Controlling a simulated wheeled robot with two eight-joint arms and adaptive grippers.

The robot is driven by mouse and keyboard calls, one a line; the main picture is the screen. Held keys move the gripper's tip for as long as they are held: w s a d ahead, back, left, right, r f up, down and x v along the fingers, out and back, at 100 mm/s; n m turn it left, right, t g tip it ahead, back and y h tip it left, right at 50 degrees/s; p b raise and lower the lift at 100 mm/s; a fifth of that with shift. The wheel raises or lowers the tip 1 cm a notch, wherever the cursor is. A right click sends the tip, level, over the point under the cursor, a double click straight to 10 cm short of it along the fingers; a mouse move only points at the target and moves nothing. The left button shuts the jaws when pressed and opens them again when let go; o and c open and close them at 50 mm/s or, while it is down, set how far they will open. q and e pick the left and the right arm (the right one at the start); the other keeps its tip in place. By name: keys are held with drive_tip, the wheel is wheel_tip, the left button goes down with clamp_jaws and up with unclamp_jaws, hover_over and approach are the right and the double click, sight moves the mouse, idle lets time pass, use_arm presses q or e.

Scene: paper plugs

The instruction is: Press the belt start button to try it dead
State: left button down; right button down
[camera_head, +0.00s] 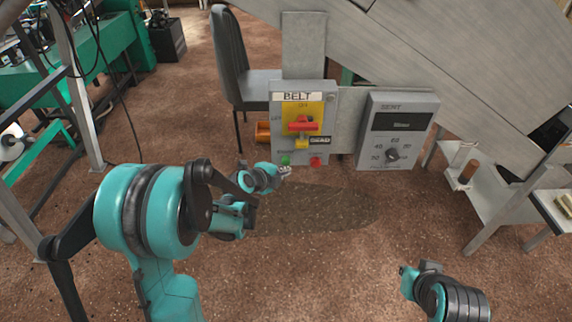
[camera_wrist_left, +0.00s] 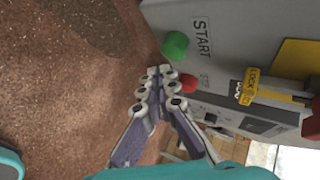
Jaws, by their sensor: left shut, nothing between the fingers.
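The grey belt control box (camera_head: 275,130) is fixed to the machine, labelled BELT. Its green start button (camera_head: 285,160) is at the lower left, also in the left wrist view (camera_wrist_left: 175,45) beside the word START. A red button (camera_head: 316,161) is to its right; it also shows in the wrist view (camera_wrist_left: 187,81). A red handle (camera_head: 303,124) sits on a yellow plate, with a yellow lock piece (camera_head: 302,144) below. My left gripper (camera_head: 287,171) is shut and empty, its tips (camera_wrist_left: 160,71) close to the green button; I cannot tell whether they touch.
My right gripper (camera_head: 406,279) is at the lower right, away from the box; its fingers are unclear. A grey box with a dial (camera_head: 400,105) stands right of the belt box. A dark chair (camera_head: 232,65) is behind. A side table (camera_head: 487,190) stands at right.

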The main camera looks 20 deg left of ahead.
use_arm(q)
drive_tip(key=shift+s, duration=0.1)
drive_tip(key=s, duration=0.2)
drive_tip(key=s+d, duration=0.1)
drive_tip(key=s, duration=0.1)
drive_tip(key=shift+s+d, duration=0.2)
drive_tip(key=shift+s, duration=0.15)
idle(0.7)
drive_tip(key=s+r+n+g+y, duration=0.1)
drive_tip(key=s+r+n+g, duration=0.1)
drive_tip(key=s+n, duration=0.8)
drive_tip(key=s+r+n+g+y, duration=0.2)
drive_tip(key=s+r+n, duration=0.2)
drive_tip(key=s+n, duration=0.6)
drive_tip(key=s, duration=0.3)
drive_tip(key=shift+s+a+y, duration=0.15)
drive_tip(key=shift+s+y, duration=0.15)
drive_tip(key=shift+s, duration=0.05)
